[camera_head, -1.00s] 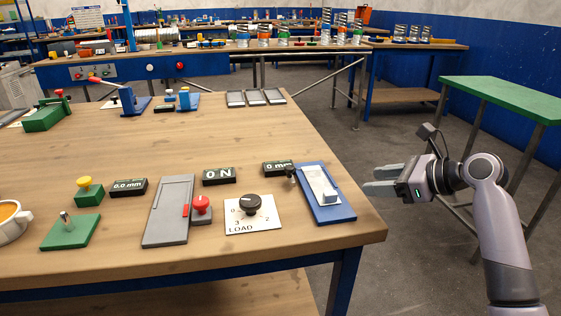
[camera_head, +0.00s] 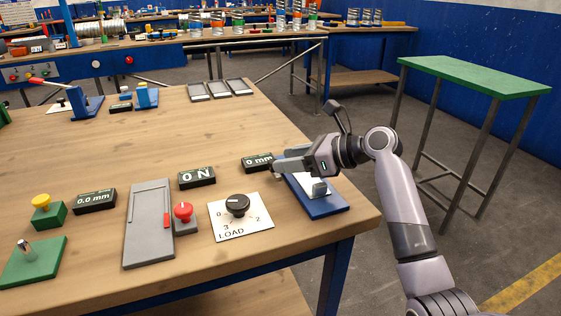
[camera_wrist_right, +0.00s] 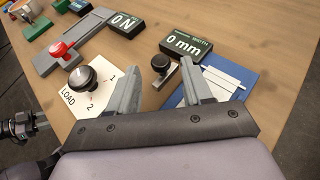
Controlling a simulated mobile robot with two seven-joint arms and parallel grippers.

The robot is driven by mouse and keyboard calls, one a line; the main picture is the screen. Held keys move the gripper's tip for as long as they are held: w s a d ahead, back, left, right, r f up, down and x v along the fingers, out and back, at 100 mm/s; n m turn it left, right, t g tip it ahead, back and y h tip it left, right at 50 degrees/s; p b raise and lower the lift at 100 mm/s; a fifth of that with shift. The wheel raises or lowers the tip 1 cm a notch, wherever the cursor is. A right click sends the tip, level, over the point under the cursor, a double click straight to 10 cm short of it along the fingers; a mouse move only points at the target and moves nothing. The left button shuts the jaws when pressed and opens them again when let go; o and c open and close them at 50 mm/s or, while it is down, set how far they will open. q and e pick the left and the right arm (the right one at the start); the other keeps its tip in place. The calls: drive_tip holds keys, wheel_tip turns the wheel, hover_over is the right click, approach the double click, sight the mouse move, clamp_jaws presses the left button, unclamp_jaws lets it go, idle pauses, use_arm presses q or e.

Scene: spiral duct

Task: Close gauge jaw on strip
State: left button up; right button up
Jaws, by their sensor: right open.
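The gauge is a blue plate (camera_head: 322,207) at the table's right front corner, also in the right wrist view (camera_wrist_right: 240,92). A pale strip (camera_wrist_right: 219,78) lies on it, partly hidden by a finger. A black knob (camera_wrist_right: 171,45) on a short grey jaw piece stands at the plate's left edge, beside the width display (camera_wrist_right: 186,45) reading 0 mm. My right gripper (camera_head: 284,161) is over the gauge's far end. In the wrist view its open fingers (camera_wrist_right: 176,68) lie on either side of the jaw piece; I cannot tell whether they touch it.
The LOAD dial (camera_head: 240,216), a red knob (camera_head: 183,211) on a grey block, a grey plate (camera_head: 149,225) and the ON display (camera_head: 197,178) stand left of the gauge. Several grey trays (camera_head: 219,88) lie farther back. A green table (camera_head: 473,76) stands to the right.

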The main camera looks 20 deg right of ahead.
drive_tip(key=shift+x, duration=1)
use_arm(q)
drive_tip(key=shift+d, duration=0.1)
use_arm(e)
drive_tip(key=shift+w+a+f, duration=0.1)
drive_tip(key=shift+a, duration=0.05)
use_arm(q)
drive_tip(key=shift+w, duration=0.1)
use_arm(e)
clamp_jaws()
drive_tip(key=shift+d+r+p, duration=0.3)
drive_tip(key=shift+d+p, duration=0.15)
drive_tip(key=shift+p, duration=0.4)
drive_tip(key=shift+d+p, duration=0.75)
drive_tip(key=shift+d+f, duration=0.15)
drive_tip(key=shift+d, duration=0.05)
use_arm(q)
drive_tip(key=shift+s+d+r, duration=0.1)
drive_tip(key=shift+d+r, duration=0.05)
drive_tip(key=shift+r, duration=0.4)
drive_tip(key=shift+s+d+r, duration=0.1)
drive_tip(key=shift+r, duration=0.45)
use_arm(e)
drive_tip(key=shift+w+d+f, duration=0.1)
drive_tip(key=shift+d+f, duration=0.05)
